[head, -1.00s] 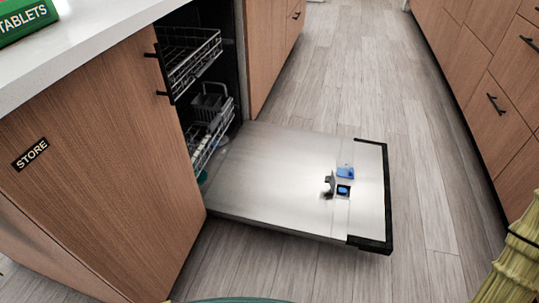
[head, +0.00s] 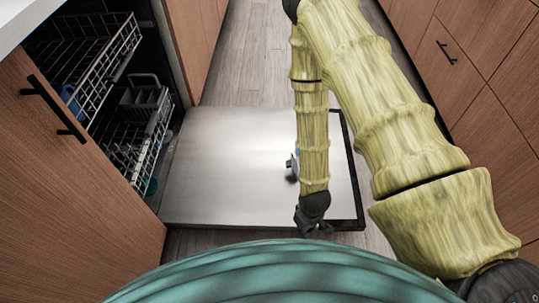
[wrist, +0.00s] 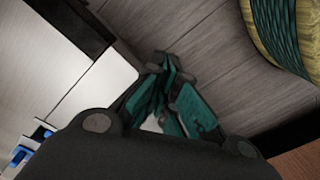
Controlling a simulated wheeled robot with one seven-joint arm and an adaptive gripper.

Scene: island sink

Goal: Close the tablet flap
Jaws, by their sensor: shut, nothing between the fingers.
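The dishwasher door (head: 225,165) lies folded down flat, inner side up. The tablet flap (head: 291,164) shows as a small grey piece standing up from the door, just left of my forearm. My forearm hides most of the dispenser around it. The dispenser's blue parts (wrist: 21,155) show at the lower left of the wrist view. My gripper (head: 312,228) is near the door's front edge, nearer the camera than the flap and apart from it. In the wrist view its green-padded fingers (wrist: 167,95) are shut and empty, beside the door's corner.
Two wire racks (head: 95,50) are inside the dishwasher at the left. A wooden cabinet front (head: 75,185) with a black handle (head: 55,105) stands at the near left. Drawers (head: 460,60) line the right. Grey floor (head: 245,65) lies open behind the door.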

